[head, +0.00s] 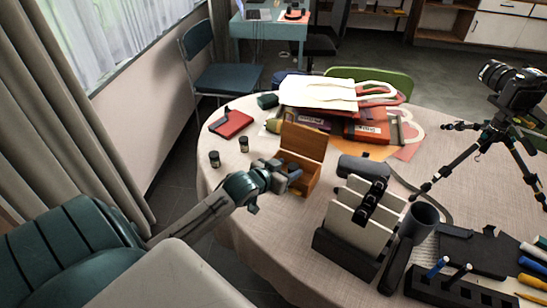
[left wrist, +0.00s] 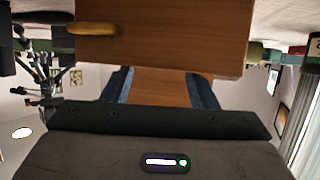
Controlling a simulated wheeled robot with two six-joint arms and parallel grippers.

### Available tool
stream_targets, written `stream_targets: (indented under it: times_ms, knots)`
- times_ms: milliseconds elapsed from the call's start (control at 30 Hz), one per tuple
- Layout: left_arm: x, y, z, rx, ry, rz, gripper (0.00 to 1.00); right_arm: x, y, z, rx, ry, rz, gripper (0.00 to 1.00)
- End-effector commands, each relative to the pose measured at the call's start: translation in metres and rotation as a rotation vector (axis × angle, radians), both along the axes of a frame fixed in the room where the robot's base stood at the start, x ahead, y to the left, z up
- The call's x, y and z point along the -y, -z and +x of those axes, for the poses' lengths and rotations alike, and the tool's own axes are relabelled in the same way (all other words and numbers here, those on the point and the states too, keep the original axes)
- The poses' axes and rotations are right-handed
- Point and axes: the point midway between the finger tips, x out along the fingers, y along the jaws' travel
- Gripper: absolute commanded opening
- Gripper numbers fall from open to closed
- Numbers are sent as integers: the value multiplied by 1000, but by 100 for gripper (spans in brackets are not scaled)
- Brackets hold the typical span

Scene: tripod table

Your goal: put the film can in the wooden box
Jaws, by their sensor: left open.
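The wooden box (head: 300,177) stands on the round table with its lid raised at the back. Two small dark cans with pale bands, the film cans, stand upright left of it, one nearer the table edge (head: 214,159) and one closer to the box (head: 244,145). My left gripper (head: 287,180) is open at the box's left front side; contact cannot be told. In the left wrist view a wooden wall of the box (left wrist: 190,35) fills the top, and wood shows between the open fingers (left wrist: 160,88). My right gripper is not in view.
A red box (head: 230,123) lies at the back left. A pile of bags and books (head: 340,97) is behind the wooden box. A rack of pale boards (head: 352,225), a dark mug (head: 420,220) and a camera tripod (head: 495,130) stand to the right. Cloth left of the box is mostly clear.

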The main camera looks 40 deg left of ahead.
Motion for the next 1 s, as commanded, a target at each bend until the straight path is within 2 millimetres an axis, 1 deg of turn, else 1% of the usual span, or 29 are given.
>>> stream_targets:
  times_ms: [33,200,300,400,600,1000]
  knots:
    - [-1,-4,-12,-3,2,8,53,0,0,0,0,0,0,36]
    - [-2,-17,-45,-4,2,9,53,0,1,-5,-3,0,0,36]
    - [-2,-24,-59,-3,3,5,53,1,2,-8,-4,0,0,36]
    - [-3,-28,-70,-3,1,4,53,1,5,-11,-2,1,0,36]
    - [-3,-32,-80,-2,0,1,53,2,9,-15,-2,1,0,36]
    - [-3,-33,-80,-1,0,0,53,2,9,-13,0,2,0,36]
